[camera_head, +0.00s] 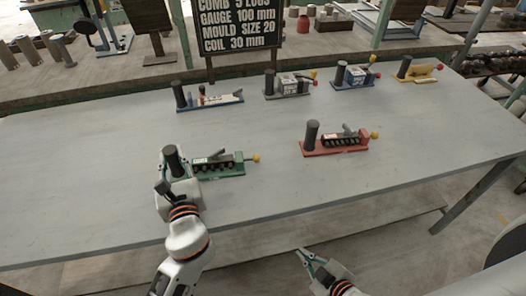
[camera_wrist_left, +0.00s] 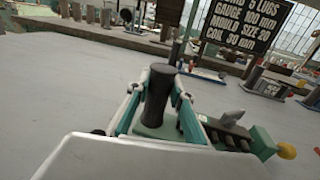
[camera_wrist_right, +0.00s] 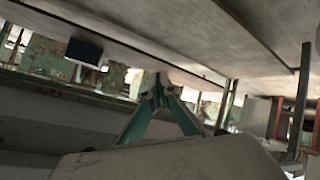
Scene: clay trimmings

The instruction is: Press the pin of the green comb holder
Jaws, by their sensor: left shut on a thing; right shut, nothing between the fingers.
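The green comb holder (camera_head: 220,165) lies on the grey table at left of centre. It has a dark upright post (camera_head: 174,160) at its left end, a row of dark comb teeth with a small grey lever, and a yellow knob (camera_head: 256,158) at its right end. My left gripper (camera_wrist_left: 160,90) is shut on the dark post, one finger on each side; the holder's comb and yellow knob (camera_wrist_left: 286,151) show to the right in the left wrist view. My right gripper (camera_head: 304,254) is shut and empty, low beyond the table's front edge, apart from the holder.
A red holder (camera_head: 335,146) with a yellow knob stands to the right. Blue, grey and yellow holders line the back edge, before a black sign (camera_head: 240,25). The table (camera_head: 90,180) is clear around the green holder's front and right.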

